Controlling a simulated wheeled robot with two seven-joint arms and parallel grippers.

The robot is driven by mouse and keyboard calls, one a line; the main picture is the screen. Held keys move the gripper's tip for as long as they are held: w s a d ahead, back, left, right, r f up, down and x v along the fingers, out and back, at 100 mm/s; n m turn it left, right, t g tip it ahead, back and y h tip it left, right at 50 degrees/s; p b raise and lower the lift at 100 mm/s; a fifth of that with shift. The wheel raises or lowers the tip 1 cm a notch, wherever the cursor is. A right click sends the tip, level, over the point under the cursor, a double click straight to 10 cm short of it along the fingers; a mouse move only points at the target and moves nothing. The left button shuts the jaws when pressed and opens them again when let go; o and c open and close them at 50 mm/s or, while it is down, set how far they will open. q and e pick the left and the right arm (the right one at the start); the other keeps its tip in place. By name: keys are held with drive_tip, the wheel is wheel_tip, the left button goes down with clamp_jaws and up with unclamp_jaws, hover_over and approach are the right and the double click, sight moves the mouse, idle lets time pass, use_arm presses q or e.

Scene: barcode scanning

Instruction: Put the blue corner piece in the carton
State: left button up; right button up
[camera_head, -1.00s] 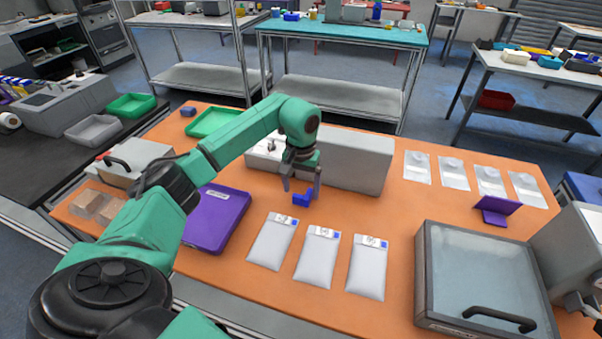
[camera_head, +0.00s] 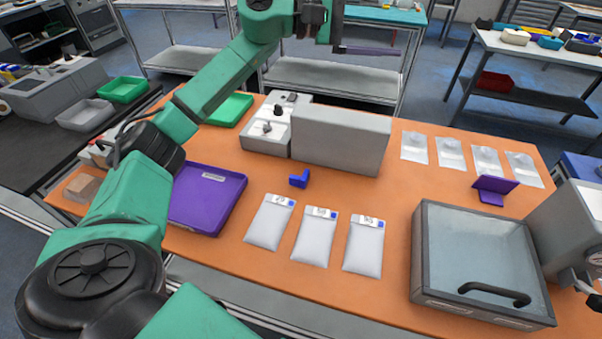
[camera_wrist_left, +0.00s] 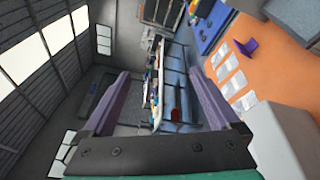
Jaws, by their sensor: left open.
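The small blue corner piece (camera_head: 299,179) lies on the orange table, just in front of the grey and white machine. My left gripper is raised high above the table's back edge, partly cut off at the top of the head view. In the left wrist view its two fingers (camera_wrist_left: 157,68) are spread wide with nothing between them, pointing out over the room. A small brown carton-like box (camera_head: 82,188) stands at the table's left end, partly hidden by my left arm. My right gripper is not in view.
A purple tray (camera_head: 205,197) lies left of the blue piece, and several grey-white pouches (camera_head: 315,236) lie in front. A grey lidded box (camera_head: 475,262) stands at the right. The grey machine (camera_head: 340,140) blocks the back middle. A green tray (camera_head: 232,109) lies behind my arm.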

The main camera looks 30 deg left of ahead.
use_arm(q)
drive_tip(key=w+a+r+n+t+y+p, duration=0.1)
drive_tip(key=w+a+r+n+t+y, duration=0.25)
drive_tip(key=a+r+n+t, duration=0.55)
drive_tip(key=w+a+r+n+t+y, duration=0.3)
drive_tip(key=a+n, duration=0.4)
drive_tip(key=n, duration=0.6)
drive_tip(key=w+a+f+n+g+y, duration=0.2)
drive_tip(key=w+a+f+n+y, duration=0.1)
drive_tip(key=a+f+n+y, duration=0.8)
drive_tip(key=n+g+h+p, duration=0.2)
drive_tip(key=n+g+h, duration=0.5)
drive_tip(key=n+g, duration=0.85)
hover_over(299, 177)
drive_tip(key=a, duration=0.6)
wheel_tip(299, 177, down, 25)
drive_tip(key=m+g, duration=0.3)
drive_tip(key=shift+h, duration=0.25)
drive_tip(key=p+x, duration=0.5)
drive_tip(key=x, duration=0.8)
drive_tip(key=shift+w+d, duration=0.15)
drive_tip(key=shift+d, duration=0.05)
drive_tip(key=shift+f, duration=0.45)
clamp_jaws()
